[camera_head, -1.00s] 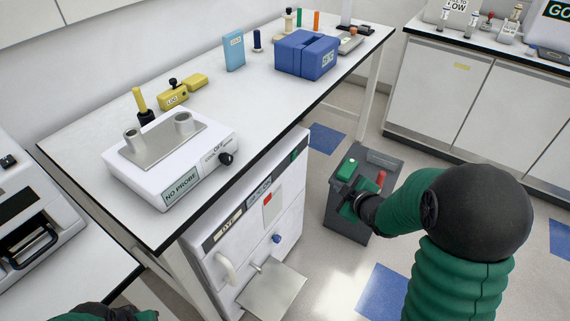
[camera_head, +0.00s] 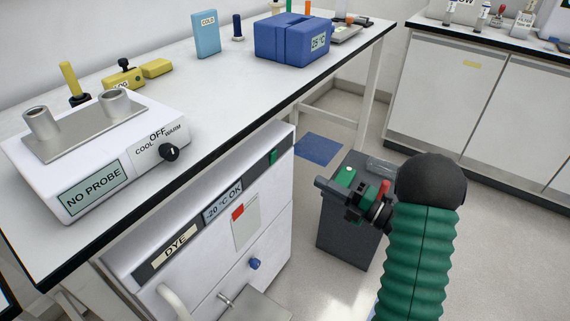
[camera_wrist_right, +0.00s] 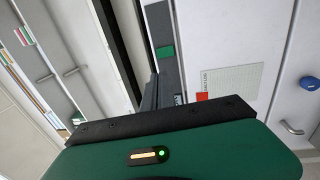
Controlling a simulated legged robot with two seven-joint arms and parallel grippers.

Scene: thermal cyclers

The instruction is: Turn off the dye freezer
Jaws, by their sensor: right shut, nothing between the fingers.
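The dye freezer (camera_head: 270,215) is a white unit under the bench, with a "DYE" label and a display reading "-20 °C OK" (camera_head: 222,203). A green rocker switch (camera_head: 273,156) sits at the right end of its dark top panel. The switch also shows in the right wrist view (camera_wrist_right: 165,52). My right gripper (camera_head: 322,184) is shut and empty. In the head view it appears right of the switch, apart from it, with its tip pointing left. My left gripper is out of view.
A white "NO PROBE" heater (camera_head: 110,150) stands on the bench (camera_head: 215,110) above the freezer. A dark grey box (camera_head: 345,240) with a green button and a red handle stands on the floor behind my right gripper. A blue knob (camera_head: 255,263) is on the freezer front.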

